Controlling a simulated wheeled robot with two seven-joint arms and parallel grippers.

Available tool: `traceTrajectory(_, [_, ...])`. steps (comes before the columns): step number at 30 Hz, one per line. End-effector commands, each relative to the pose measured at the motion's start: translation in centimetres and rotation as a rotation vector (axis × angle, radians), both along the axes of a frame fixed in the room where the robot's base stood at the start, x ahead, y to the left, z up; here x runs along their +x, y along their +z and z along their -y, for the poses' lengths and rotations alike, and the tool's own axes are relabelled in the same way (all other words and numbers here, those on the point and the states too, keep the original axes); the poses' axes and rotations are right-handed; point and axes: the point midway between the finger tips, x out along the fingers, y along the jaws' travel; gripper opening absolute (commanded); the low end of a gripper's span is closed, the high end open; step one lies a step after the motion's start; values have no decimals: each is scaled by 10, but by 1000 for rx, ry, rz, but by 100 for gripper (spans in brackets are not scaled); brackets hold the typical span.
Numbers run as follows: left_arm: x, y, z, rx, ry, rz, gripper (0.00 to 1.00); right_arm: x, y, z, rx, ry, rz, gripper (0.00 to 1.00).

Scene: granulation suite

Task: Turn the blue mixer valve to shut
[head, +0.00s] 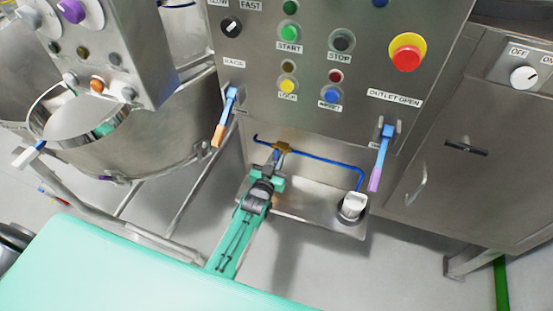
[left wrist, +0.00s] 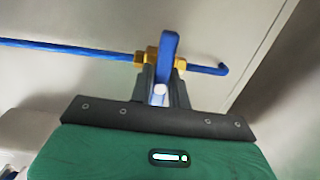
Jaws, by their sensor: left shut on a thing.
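The blue mixer valve has a brass body (head: 283,147) on a thin blue pipe (head: 325,163) below the control panel. In the left wrist view its brass fittings (left wrist: 151,54) sit either side of a blue handle (left wrist: 170,46). The handle stands crosswise to the pipe in that view. My left gripper (head: 274,170) reaches up to the valve from below. In the left wrist view its dark fingers (left wrist: 161,88) are shut on the handle, hiding its lower part. My right gripper is in neither view.
Blue levers with an orange end (head: 218,135) and a purple end (head: 375,179) hang on either side of the valve. A metal tray (head: 300,206) lies under it, with a white-topped fitting (head: 354,203) at its right. A steel bowl (head: 150,150) stands left.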

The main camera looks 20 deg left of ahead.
Motion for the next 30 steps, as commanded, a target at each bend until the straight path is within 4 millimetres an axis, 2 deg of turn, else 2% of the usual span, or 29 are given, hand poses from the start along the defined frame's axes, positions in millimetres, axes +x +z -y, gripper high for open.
traceTrajectory(11, [-1,-2,0,6,0,-3,0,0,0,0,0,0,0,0])
traceTrajectory(12, [-1,-2,0,5,0,-3,20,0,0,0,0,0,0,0])
traceTrajectory(15, [-1,-1,0,5,0,-3,40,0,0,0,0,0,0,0])
traceTrajectory(25, [-2,-1,0,5,0,-1,40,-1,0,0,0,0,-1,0])
traceTrajectory(30, [-17,-2,-1,5,0,-3,40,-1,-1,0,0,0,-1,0])
